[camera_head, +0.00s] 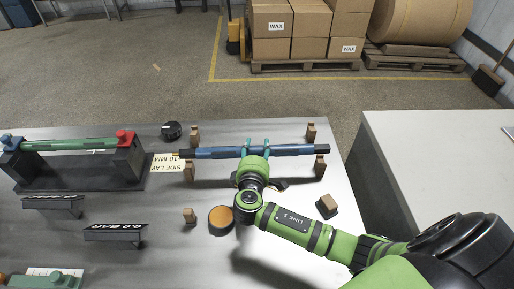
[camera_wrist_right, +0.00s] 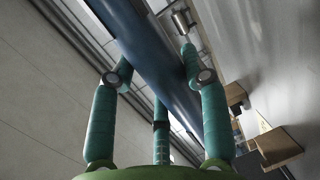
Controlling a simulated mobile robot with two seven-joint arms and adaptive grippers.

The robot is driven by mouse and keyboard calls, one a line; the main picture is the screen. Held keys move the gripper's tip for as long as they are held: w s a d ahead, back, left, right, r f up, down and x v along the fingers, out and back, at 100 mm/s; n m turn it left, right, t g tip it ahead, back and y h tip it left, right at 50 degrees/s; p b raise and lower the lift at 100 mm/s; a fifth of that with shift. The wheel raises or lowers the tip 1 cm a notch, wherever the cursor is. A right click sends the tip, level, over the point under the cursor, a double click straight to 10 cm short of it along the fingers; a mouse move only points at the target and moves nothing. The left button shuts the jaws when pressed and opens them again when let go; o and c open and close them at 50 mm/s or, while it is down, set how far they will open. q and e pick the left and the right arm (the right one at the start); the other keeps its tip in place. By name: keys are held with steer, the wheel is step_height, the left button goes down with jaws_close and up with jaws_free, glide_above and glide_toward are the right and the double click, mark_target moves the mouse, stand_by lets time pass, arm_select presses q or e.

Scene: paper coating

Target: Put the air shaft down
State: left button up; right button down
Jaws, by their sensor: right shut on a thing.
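The air shaft (camera_head: 215,152) is a blue bar with dark ends, lying crosswise over the grey table. My right gripper (camera_head: 259,148) has its teal fingers closed around the middle of the shaft. In the right wrist view the teal fingers (camera_wrist_right: 160,95) sit on both sides of the blue shaft (camera_wrist_right: 150,50). Wooden posts stand in pairs near the shaft's ends, such as the left back post (camera_head: 195,134) and the right front post (camera_head: 320,166). The shaft passes between the posts of each pair; I cannot tell whether it touches the table. My left gripper is not in view.
A dark stand (camera_head: 85,172) with a green roller (camera_head: 70,145) is at the left. A yellow "SIDE LAY 10 MM" label (camera_head: 166,163), a black knob (camera_head: 172,130), an orange-topped disc (camera_head: 221,219) and loose wooden blocks (camera_head: 327,206) lie around. A pale cabinet (camera_head: 440,150) stands right.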

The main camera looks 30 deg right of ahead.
steer(key=shift+f+b, duration=1.7)
steer(key=shift+f, duration=0.4)
steer(key=c, duration=0.5)
jaws_free()
steer(key=shift+c, duration=0.2)
steer(key=shift+s+f, duration=0.1)
steer(key=shift+f, duration=0.1)
steer(key=v, duration=1.2)
steer(key=shift+r, duration=0.1)
